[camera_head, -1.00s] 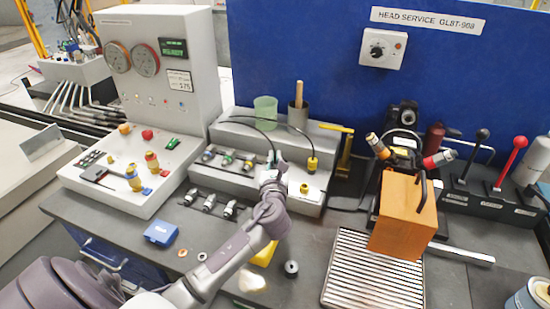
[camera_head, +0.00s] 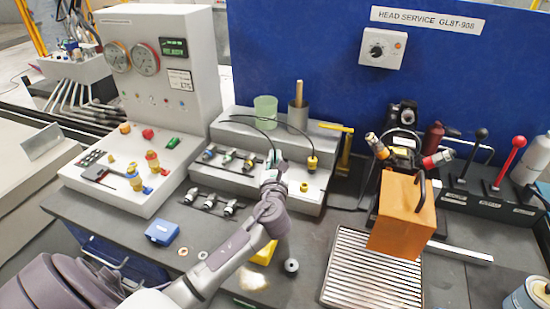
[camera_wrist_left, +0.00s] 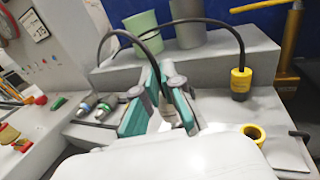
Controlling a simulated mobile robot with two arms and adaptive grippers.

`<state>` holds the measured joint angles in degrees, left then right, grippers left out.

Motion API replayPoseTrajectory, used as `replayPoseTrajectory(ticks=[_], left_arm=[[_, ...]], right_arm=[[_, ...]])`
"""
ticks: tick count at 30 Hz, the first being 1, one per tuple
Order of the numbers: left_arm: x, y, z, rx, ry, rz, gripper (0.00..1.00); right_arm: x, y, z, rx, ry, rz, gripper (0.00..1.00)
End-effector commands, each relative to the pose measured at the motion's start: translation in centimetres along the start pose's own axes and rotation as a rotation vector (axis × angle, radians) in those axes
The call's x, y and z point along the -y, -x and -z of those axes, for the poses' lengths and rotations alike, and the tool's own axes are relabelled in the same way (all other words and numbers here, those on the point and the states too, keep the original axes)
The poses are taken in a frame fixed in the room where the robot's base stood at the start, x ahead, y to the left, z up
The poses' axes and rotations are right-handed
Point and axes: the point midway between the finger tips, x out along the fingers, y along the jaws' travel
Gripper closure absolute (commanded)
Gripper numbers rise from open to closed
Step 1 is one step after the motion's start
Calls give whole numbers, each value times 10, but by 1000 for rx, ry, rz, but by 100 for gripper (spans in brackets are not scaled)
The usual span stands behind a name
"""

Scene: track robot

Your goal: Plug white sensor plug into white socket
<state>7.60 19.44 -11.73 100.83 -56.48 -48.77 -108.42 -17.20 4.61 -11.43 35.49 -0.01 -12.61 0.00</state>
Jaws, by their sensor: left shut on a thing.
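My left gripper (camera_head: 272,163) is over the grey stepped bench block (camera_head: 312,207). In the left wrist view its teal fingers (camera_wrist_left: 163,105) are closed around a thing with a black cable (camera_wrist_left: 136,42). A pale part shows low between the fingers, but I cannot tell whether it is the white plug or the white socket. The held thing is mostly hidden, so I cannot tell whether it touches a socket. My right gripper is not in view.
A yellow plug (camera_wrist_left: 240,84) on a cable stands right of the gripper, behind a yellow socket (camera_wrist_left: 251,136). Metal connectors (camera_wrist_left: 103,108) lie to the left. A green cup (camera_head: 265,108) stands behind. An orange block (camera_head: 402,215) is at right.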

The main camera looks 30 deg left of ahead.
Motion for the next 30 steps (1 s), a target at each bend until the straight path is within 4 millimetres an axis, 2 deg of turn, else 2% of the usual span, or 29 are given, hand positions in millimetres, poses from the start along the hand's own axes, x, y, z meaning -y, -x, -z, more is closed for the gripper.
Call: replayPoseTrajectory(ticks=[30], left_arm=[[0,0,1,0,0,0,100]], right_arm=[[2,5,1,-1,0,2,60]])
